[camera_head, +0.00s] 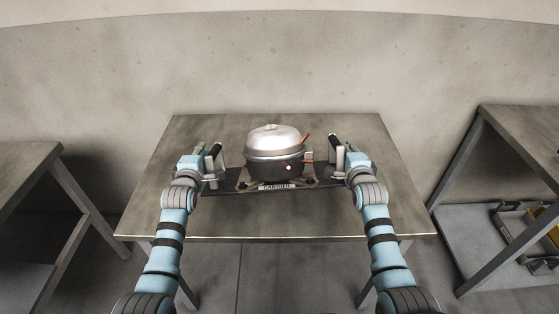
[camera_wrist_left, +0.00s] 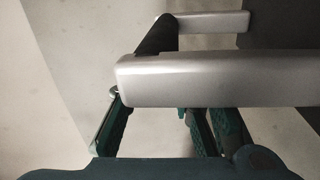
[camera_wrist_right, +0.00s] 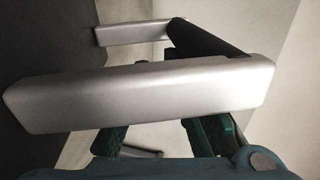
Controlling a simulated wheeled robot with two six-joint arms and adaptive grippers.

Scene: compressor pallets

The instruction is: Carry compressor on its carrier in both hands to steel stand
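The compressor (camera_head: 275,150) is a silver dome with a dark lower body. It sits upright on its dark carrier plate (camera_head: 232,186), which is over the middle table. The carrier has a raised handle at each end, with silver arms and a black bar. My left gripper (camera_head: 210,164) is at the left handle (camera_wrist_left: 210,80). My right gripper (camera_head: 343,162) is at the right handle (camera_wrist_right: 140,95). In both wrist views the green fingers stand apart, partly hidden behind the near silver arm. I cannot tell whether the fingers touch the handles.
The middle table (camera_head: 300,222) has bare top around the carrier. Another table (camera_head: 22,165) stands at the left. A steel frame (camera_head: 520,135) stands at the right, with a carrier-like frame with yellow parts (camera_head: 545,230) on its lower shelf. I cannot tell which is the steel stand.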

